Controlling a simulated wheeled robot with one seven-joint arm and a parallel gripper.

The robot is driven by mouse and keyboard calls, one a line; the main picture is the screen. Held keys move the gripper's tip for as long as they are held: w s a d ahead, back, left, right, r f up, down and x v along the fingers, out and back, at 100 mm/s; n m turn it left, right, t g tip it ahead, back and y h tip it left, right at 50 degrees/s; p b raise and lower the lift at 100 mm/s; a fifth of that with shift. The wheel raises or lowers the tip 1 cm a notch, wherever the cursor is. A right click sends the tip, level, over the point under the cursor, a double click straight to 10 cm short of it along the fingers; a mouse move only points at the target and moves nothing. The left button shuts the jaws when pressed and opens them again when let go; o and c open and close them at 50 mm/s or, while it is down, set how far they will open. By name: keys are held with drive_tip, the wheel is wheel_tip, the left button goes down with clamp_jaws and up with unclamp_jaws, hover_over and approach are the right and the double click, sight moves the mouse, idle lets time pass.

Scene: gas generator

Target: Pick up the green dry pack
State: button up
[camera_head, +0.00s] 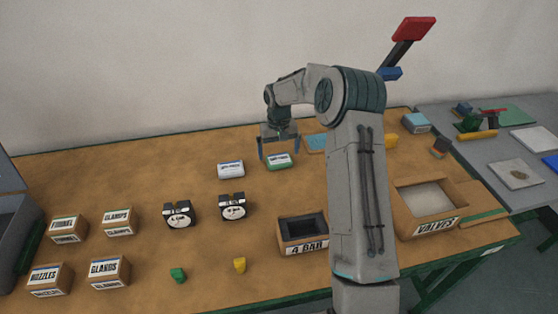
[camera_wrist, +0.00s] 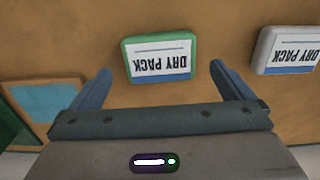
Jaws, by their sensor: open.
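The green dry pack (camera_head: 278,163) lies on the brown table, a small box with a green edge and a white label. In the wrist view the green dry pack (camera_wrist: 160,58) lies beyond my open fingertips, roughly centred between them, its label upside down. My gripper (camera_head: 278,148) points down above and beside the pack, fingers spread and empty. In the wrist view my gripper (camera_wrist: 162,75) shows both blue fingers apart, with nothing between them held. A white-grey dry pack (camera_head: 230,169) lies to the left of the green one and also shows in the wrist view (camera_wrist: 287,50).
A blue-topped framed square (camera_wrist: 45,102) lies near the green pack. Labelled boxes such as the 4 BAR box (camera_head: 303,247) and the VALVES tray (camera_head: 408,225) stand toward the front. Two round gauges (camera_head: 180,213) (camera_head: 232,206) stand nearer the front. Table left of the packs is clear.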

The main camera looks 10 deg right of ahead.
sight(279, 161)
drive_tip(key=shift+f, duration=1.4)
drive_tip(key=c, duration=1)
